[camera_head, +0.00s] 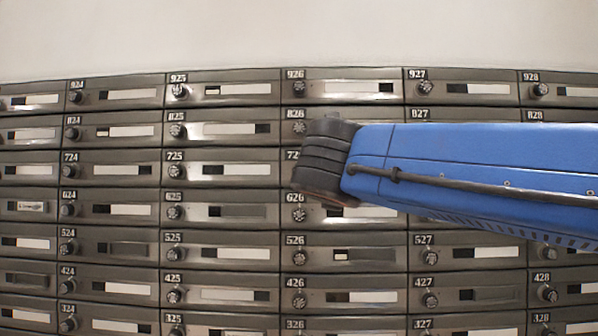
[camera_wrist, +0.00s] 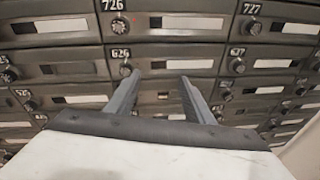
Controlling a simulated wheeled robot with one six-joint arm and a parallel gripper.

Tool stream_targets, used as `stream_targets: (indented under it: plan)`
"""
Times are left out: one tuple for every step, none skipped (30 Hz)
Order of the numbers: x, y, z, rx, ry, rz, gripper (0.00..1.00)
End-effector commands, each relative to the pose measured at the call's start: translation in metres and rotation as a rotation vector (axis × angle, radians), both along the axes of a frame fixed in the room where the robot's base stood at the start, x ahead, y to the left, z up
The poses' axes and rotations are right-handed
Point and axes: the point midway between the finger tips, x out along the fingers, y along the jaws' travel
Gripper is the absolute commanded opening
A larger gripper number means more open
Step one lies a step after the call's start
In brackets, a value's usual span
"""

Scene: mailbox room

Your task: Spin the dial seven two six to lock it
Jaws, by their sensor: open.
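Box 726 is at the top of the wrist view, with its round dial (camera_wrist: 120,26) below and right of its number plate (camera_wrist: 112,5). In the head view, my blue arm and black wrist hide that dial and part of its number. My gripper (camera_wrist: 160,75) is open and empty in the wrist view. Its two fingers point at the wall of boxes, with their tips just below the dial of box 626 (camera_wrist: 125,70) and to its right. The fingers look apart from the 726 dial, which lies above and left of them. The head view does not show the fingers.
Rows of metal mailboxes with dials and label slots fill the wall, including box 725 (camera_head: 223,169) to the left and box 727 (camera_wrist: 283,33) to the right. Neighbouring dials such as 727's (camera_wrist: 247,28) stick out. A plain wall (camera_head: 300,35) is above.

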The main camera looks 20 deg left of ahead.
Motion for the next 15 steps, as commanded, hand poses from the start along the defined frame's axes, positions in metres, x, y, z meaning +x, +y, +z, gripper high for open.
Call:
stream_targets:
  plan:
    - [-0.008, 0.022, 0.013, -0.049, -0.039, 0.034, 0.48]
    - [-0.012, 0.032, 0.020, -0.080, -0.063, 0.049, 0.48]
    - [-0.016, 0.043, 0.029, -0.115, -0.092, 0.066, 0.48]
    - [-0.020, 0.051, 0.035, -0.139, -0.111, 0.076, 0.48]
    - [-0.023, 0.057, 0.040, -0.159, -0.129, 0.085, 0.48]
    - [-0.027, 0.065, 0.045, -0.181, -0.147, 0.095, 0.48]
    - [-0.029, 0.069, 0.049, -0.195, -0.159, 0.100, 0.48]
    - [-0.030, 0.072, 0.052, -0.206, -0.169, 0.104, 0.48]
    - [-0.032, 0.075, 0.054, -0.216, -0.176, 0.107, 0.48]
    - [-0.032, 0.076, 0.055, -0.222, -0.182, 0.110, 0.48]
    - [-0.032, 0.077, 0.056, -0.225, -0.184, 0.110, 0.48]
    - [-0.030, 0.079, 0.057, -0.228, -0.187, 0.110, 0.48]
    - [-0.028, 0.079, 0.057, -0.229, -0.187, 0.110, 0.48]
    - [-0.025, 0.080, 0.057, -0.229, -0.187, 0.109, 0.48]
    - [-0.021, 0.080, 0.056, -0.229, -0.185, 0.108, 0.48]
